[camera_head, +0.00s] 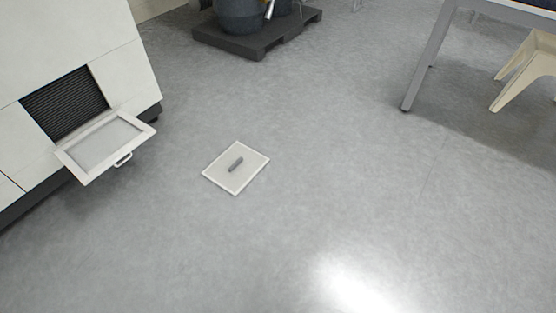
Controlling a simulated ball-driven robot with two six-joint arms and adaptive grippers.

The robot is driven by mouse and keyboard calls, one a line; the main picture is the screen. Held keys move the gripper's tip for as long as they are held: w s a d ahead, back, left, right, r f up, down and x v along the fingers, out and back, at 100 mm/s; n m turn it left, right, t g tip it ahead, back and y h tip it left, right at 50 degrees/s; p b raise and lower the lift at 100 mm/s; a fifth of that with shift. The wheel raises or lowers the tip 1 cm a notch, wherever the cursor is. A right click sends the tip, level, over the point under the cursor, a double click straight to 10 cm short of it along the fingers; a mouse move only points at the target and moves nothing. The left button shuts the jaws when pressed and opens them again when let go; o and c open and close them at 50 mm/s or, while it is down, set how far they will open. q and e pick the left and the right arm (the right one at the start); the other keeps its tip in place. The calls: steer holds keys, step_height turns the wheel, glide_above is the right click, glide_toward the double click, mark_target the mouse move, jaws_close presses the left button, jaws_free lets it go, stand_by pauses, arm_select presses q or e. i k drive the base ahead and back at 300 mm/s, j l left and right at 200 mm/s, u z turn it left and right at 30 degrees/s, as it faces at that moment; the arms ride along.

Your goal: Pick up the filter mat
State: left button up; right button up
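The filter mat (222,173) appears to be the flat, square, pale panel with a white rim lying on the grey floor, left of the picture's middle. A short dark grey bar, perhaps a handle, sits at its centre. Neither of my grippers is in view, and nothing touches the panel.
A white cabinet (65,35) stands at the left with a black louvred opening (65,103). Its framed flap (105,143) is folded down and out. A dark pallet (262,42) with drums is at the back. A table leg (428,60) and beige stool (530,68) stand right. Floor around the panel is clear.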

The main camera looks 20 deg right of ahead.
mark_target(233, 170)
steer(key=z, duration=0.2)
steer(key=u, duration=0.5)
steer(key=i+l+u, duration=0.2)
steer(key=u, duration=0.15)
steer(key=i+l+u, duration=0.15)
steer(key=l+u, duration=0.25)
steer(key=i+l+u, duration=0.1)
steer(key=l+u, duration=0.25)
